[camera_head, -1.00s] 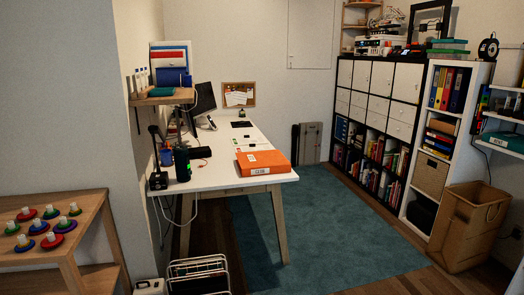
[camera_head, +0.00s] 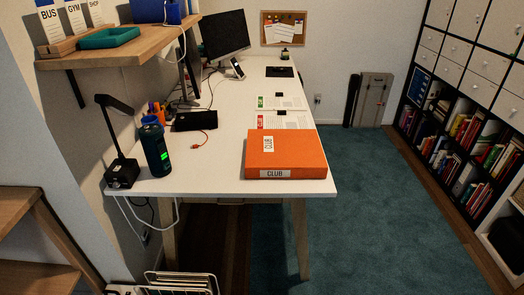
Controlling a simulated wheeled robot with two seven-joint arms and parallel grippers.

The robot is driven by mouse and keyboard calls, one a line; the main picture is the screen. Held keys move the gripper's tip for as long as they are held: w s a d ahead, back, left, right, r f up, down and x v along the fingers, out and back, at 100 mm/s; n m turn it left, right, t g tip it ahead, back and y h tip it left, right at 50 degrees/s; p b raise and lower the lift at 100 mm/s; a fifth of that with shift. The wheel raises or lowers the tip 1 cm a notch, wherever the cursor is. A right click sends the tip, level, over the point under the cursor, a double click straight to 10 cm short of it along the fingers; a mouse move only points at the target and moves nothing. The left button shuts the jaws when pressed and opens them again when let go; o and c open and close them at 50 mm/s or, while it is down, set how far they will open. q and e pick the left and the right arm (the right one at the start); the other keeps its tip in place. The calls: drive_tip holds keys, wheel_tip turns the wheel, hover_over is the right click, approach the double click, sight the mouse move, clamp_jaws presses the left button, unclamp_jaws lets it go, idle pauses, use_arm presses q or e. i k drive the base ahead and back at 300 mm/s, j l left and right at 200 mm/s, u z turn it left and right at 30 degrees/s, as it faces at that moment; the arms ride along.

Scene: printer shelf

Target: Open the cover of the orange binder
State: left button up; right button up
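The orange binder (camera_head: 287,156) lies flat and closed on the near right part of the white desk (camera_head: 220,180). Its spine faces me and carries a white label reading CLUB, and a second CLUB label is on the cover. Neither of my grippers is in the head view.
A dark bottle (camera_head: 154,150) and a black lamp (camera_head: 121,165) stand at the desk's near left. A black case (camera_head: 194,121) and an orange cable lie left of the binder. Papers (camera_head: 283,111) lie behind it. A wire rack (camera_head: 182,284) stands on the floor; blue carpet (camera_head: 375,200) is clear.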

sight(266, 148)
drive_tip(key=i+l+u, duration=0.15)
drive_tip(key=i+l, duration=0.35)
drive_tip(key=i+l+u, duration=0.15)
drive_tip(key=i+l, duration=0.4)
drive_tip(key=i+l+u, duration=0.2)
drive_tip(key=i+l, duration=0.25)
drive_tip(key=l, duration=0.15)
